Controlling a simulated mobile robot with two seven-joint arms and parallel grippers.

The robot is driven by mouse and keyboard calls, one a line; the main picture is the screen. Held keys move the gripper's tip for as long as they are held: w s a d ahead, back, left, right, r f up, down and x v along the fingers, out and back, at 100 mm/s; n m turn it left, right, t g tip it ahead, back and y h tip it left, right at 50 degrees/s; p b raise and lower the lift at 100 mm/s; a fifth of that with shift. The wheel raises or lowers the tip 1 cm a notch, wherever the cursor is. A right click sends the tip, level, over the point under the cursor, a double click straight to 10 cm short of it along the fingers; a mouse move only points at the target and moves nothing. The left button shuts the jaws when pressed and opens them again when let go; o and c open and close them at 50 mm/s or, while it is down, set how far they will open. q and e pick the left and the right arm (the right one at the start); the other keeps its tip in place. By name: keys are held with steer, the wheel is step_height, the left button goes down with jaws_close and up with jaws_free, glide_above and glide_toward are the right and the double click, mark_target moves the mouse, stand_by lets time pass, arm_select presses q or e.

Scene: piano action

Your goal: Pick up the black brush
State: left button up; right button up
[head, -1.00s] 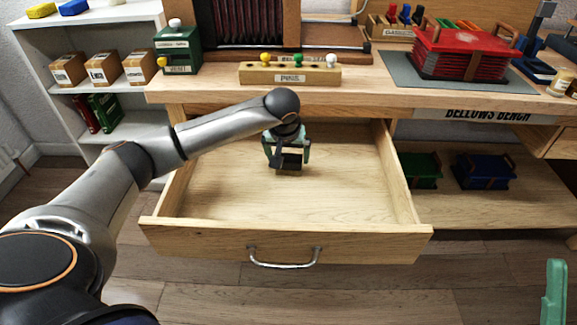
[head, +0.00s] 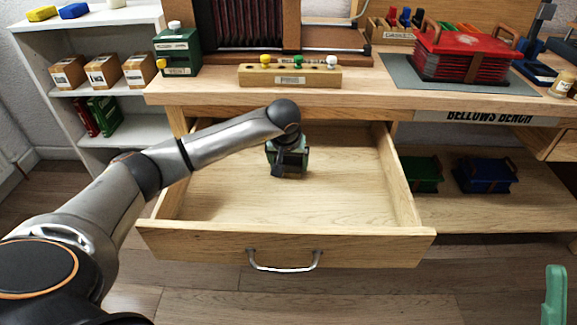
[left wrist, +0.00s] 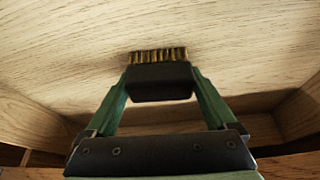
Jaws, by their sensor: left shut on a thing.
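The black brush (left wrist: 158,80) shows in the left wrist view as a dark block with a row of tan bristles along its far edge. My left gripper (left wrist: 160,88) has its two green fingers on either side of the block and is shut on it. In the head view, my left gripper (head: 288,168) is inside the open drawer, near its back, and its wrist mostly hides the brush. I cannot tell whether the bristles touch the drawer floor. One green finger of my right gripper (head: 555,295) shows at the lower right edge; its opening does not show.
The open wooden drawer (head: 290,242) has a metal handle and a bare floor around my gripper. The bench top (head: 210,93) above holds a labelled block with coloured knobs (head: 290,76). A white shelf (head: 130,128) stands at left; green and blue boxes (head: 484,176) sit at right.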

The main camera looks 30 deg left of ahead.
mark_target(289, 159)
arm_select(q)
steer(key=shift+c, duration=0.7)
steer(key=shift+r, duration=0.6)
step_height(289, 159, up, 2)
steer(key=shift+r+p, duration=0.25)
steer(key=shift+p, duration=0.35)
steer(key=s+d+r+p, duration=0.3)
steer(key=s+r, duration=0.6)
steer(key=s, duration=0.4)
steer(key=shift+s+d+r, duration=0.15)
steer(key=shift+d, duration=0.5)
arm_select(e)
steer(key=w+d+f+m+g+h, duration=0.1)
steer(key=w+f+m+h, duration=0.3)
steer(key=h, duration=0.3)
steer(key=shift+w+f+m, duration=0.4)
steer(key=shift+w+f, duration=0.3)
steer(key=shift+w, duration=0.05)
steer(key=shift+d, duration=0.1)
